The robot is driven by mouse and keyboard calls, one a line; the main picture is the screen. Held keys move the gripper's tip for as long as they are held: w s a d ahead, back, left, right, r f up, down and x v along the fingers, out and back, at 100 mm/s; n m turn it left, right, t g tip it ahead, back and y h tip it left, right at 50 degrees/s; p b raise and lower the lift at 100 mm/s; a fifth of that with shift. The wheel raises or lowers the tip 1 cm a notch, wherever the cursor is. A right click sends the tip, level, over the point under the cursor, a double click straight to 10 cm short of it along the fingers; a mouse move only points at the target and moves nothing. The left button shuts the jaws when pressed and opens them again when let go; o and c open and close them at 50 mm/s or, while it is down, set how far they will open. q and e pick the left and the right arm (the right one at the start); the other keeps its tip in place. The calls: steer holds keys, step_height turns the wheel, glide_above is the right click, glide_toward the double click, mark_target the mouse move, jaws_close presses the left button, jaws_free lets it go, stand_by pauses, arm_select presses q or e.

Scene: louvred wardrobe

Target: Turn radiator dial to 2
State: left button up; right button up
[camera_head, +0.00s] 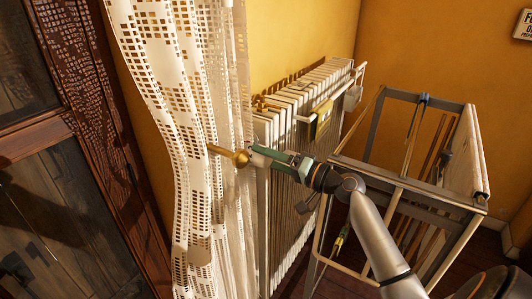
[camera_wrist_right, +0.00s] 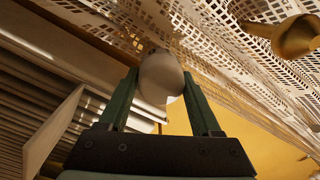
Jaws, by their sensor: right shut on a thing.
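The radiator dial (camera_wrist_right: 160,78) is a rounded white knob between the two green fingers of my right gripper in the right wrist view. My right gripper (camera_head: 258,152) is shut on it, at the near left end of the white radiator (camera_head: 284,105) in the head view. There the dial is mostly hidden by the fingers and curtain. No number on the dial can be read in either view. My left gripper does not show.
A white lace curtain (camera_head: 195,130) hangs just left of my right gripper. A brass knob (camera_head: 240,158) sticks out beside the fingertips. A metal-framed rack (camera_head: 400,190) stands close by my right arm. A dark wooden wardrobe (camera_head: 75,130) stands at the left.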

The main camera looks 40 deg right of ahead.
steer(key=m+p, duration=0.2)
steer(key=m, duration=0.2)
steer(key=shift+m, duration=0.4)
steer(key=m+p, duration=0.2)
steer(key=m, duration=0.2)
steer(key=shift+h+p, duration=0.3)
steer(key=shift+p, duration=0.05)
steer(key=shift+f+m+p, duration=0.1)
steer(key=shift+m+p, duration=0.55)
steer(key=shift+m, duration=0.55)
steer(key=shift+f+m+p, duration=0.1)
steer(key=shift+m+p, duration=0.3)
steer(key=shift+m, duration=0.7)
steer(key=o, duration=1.4)
steer(key=shift+s, duration=0.1)
